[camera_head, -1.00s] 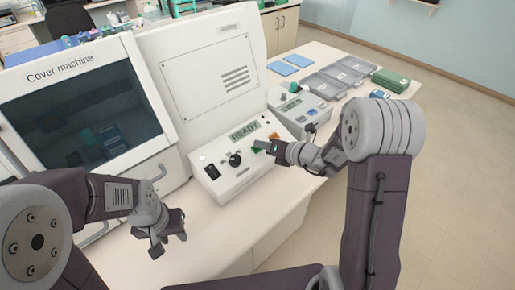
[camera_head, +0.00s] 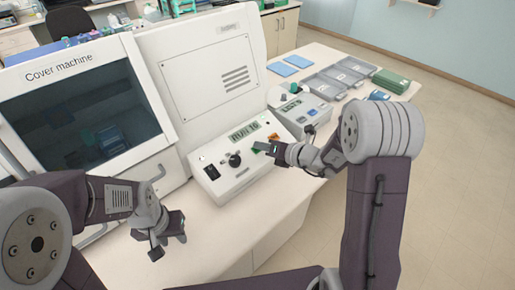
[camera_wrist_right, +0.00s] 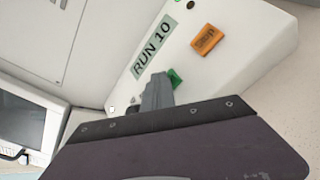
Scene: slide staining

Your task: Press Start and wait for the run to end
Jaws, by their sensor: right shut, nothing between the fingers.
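The staining machine's white control panel (camera_head: 228,176) has a display (camera_head: 244,132). In the right wrist view the display (camera_wrist_right: 151,48) reads "RUN 10". A green button (camera_wrist_right: 175,78) sits below the display, partly hidden by my right gripper (camera_wrist_right: 157,92). My right gripper is shut and empty, its tip at the green button; I cannot tell whether it presses it. In the head view my right gripper (camera_head: 262,147) covers most of the button. An orange button (camera_wrist_right: 207,39) is beside it. My left gripper (camera_head: 164,240) is open and empty, above the table's front.
The cover machine (camera_head: 80,100) stands at the left. A black knob (camera_head: 235,160) and a dark switch (camera_head: 212,172) are on the panel. A smaller device (camera_head: 305,112), grey trays (camera_head: 335,80) and a green box (camera_head: 391,81) stand to the right. The front table strip is clear.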

